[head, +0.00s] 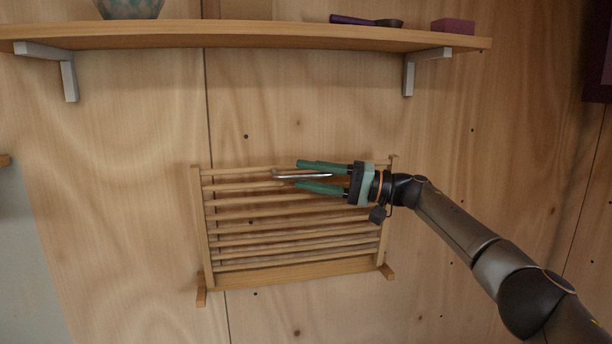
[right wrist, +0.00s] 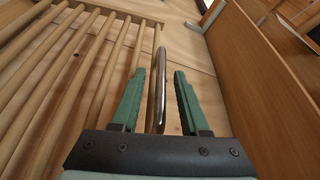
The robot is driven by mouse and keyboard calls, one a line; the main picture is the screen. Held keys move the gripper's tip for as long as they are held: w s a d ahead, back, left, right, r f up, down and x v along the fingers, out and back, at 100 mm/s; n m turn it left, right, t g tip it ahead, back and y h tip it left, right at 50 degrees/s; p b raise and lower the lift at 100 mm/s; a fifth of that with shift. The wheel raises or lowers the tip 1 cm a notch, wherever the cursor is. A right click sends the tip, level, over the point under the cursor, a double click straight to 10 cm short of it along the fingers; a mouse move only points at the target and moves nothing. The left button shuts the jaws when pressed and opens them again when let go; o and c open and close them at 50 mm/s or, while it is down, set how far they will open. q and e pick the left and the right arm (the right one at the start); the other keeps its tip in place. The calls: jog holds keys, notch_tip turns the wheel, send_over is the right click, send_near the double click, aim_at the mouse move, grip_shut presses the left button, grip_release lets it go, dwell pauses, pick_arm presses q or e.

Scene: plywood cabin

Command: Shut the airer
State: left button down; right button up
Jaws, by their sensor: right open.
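The airer (head: 290,275) is a wooden rack of several horizontal bars on the plywood wall, below the shelf. A metal handle (head: 300,175) shows at its upper middle, and it also shows in the right wrist view (right wrist: 159,85). My right gripper (head: 297,174) is at the top of the airer with its green fingers open. The handle lies between the two fingers, nearer the left finger in the right wrist view (right wrist: 158,78). I cannot tell whether either finger touches it. My left gripper is not in view.
A wooden shelf (head: 270,38) on grey brackets runs above the airer. It bears a bowl (head: 128,8), a purple-handled utensil (head: 360,20) and a pink block (head: 454,26).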

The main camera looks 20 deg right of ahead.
jog(key=v, duration=1.1)
jog(key=shift+s+d+b, duration=0.2)
jog(key=shift+d+b, duration=0.1)
jog(key=shift+c, duration=0.4)
